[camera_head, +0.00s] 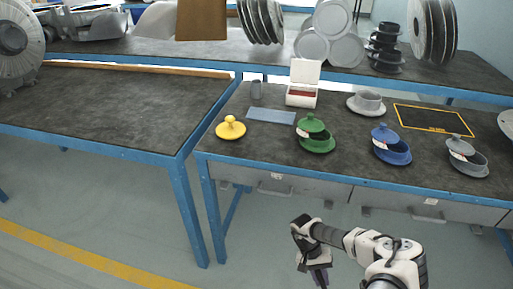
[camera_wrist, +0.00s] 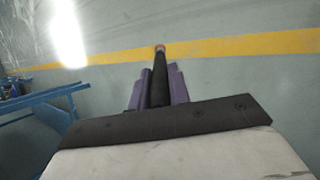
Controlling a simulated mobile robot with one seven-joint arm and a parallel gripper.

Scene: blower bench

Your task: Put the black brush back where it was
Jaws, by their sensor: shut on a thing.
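The black brush (camera_wrist: 160,72) is a slim dark rod with a pinkish-brown tip. In the wrist view it lies between the purple fingers of my gripper (camera_wrist: 158,92), pointing away from the wrist over the floor. In the head view my gripper (camera_head: 319,277) hangs low in front of the bench, below the tabletop, with its fingers pointing down. The brush cannot be made out clearly in the head view.
The blue-framed bench (camera_head: 270,168) holds a yellow lid (camera_head: 230,128), blue mat (camera_head: 270,116), grey cylinder (camera_head: 256,90), white box (camera_head: 303,84), and green (camera_head: 315,135), blue (camera_head: 391,147) and grey (camera_head: 467,158) lidded pieces. Bare dark surface lies between them. Drawers sit beneath.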

